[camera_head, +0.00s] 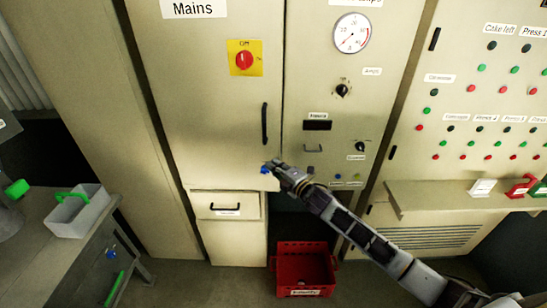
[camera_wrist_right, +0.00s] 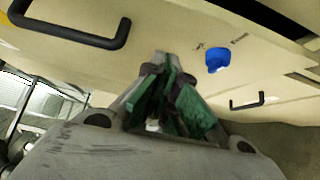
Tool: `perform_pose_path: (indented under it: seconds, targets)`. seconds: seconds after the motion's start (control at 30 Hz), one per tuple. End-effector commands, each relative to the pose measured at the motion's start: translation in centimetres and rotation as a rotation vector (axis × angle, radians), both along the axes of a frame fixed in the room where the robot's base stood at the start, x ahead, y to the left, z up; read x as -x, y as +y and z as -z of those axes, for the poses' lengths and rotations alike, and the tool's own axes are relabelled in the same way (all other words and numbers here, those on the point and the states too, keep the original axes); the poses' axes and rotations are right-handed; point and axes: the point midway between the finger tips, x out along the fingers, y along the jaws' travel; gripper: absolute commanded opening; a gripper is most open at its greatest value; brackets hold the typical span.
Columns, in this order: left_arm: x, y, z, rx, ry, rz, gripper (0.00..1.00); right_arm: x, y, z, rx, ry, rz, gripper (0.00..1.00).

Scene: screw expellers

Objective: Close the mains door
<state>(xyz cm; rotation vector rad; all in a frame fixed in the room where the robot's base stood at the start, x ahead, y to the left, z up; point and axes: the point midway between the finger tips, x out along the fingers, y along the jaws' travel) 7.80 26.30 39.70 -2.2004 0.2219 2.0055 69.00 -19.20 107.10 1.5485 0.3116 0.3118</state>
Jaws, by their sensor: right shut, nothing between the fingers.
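The mains door (camera_head: 205,110) is a tall cream panel labelled "Mains", with a red rotary switch (camera_head: 244,60) on a yellow plate and a black vertical handle (camera_head: 264,123). It looks about flush with the cabinet; I cannot tell whether a small gap is left. A blue knob (camera_head: 265,170) sits at its lower right corner. My right gripper (camera_head: 277,167) is shut and empty, just right of this knob and below the handle. The right wrist view shows its closed fingers (camera_wrist_right: 167,75) near the panel, with the handle (camera_wrist_right: 75,30) and the blue knob (camera_wrist_right: 217,60) to either side.
A drawer (camera_head: 228,205) with a black handle lies below the door. A red crate (camera_head: 303,289) stands on the floor in front of the cabinet. A control panel with a ledge (camera_head: 440,197) is at the right. A workbench with a grey bin (camera_head: 77,213) is at the left.

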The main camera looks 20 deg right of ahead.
Motion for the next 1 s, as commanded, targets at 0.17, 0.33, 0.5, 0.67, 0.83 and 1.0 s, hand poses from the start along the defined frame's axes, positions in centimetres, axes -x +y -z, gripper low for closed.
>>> perform_pose_path:
  seconds: [0.17, 0.33, 0.5, 0.67, 0.83, 1.0]
  targets:
    - [0.0, 0.1, -0.4, -0.001, 0.000, 0.000, 0.44, -1.4, 0.6, -0.2, -0.001, 0.000, 0.000, 0.00]
    - [0.0, 0.1, -0.9, -0.001, 0.001, 0.000, 0.44, -2.8, -0.1, -0.2, 0.002, -0.001, 0.001, 0.00]
    - [0.0, 0.1, -1.2, -0.001, 0.001, 0.000, 0.44, -3.9, -0.5, -0.2, 0.001, 0.000, 0.000, 0.00]
    - [0.0, 0.1, -1.4, -0.001, 0.001, 0.000, 0.44, -4.6, -0.8, -0.1, 0.001, 0.001, 0.000, 0.00]
    - [0.0, 0.1, -1.4, -0.001, 0.001, 0.000, 0.44, -4.9, -1.0, 0.0, 0.001, 0.000, 0.000, 0.00]
    - [0.0, 0.1, -1.4, -0.001, 0.001, 0.000, 0.44, -5.0, -1.0, 0.0, 0.000, 0.000, 0.000, 0.00]
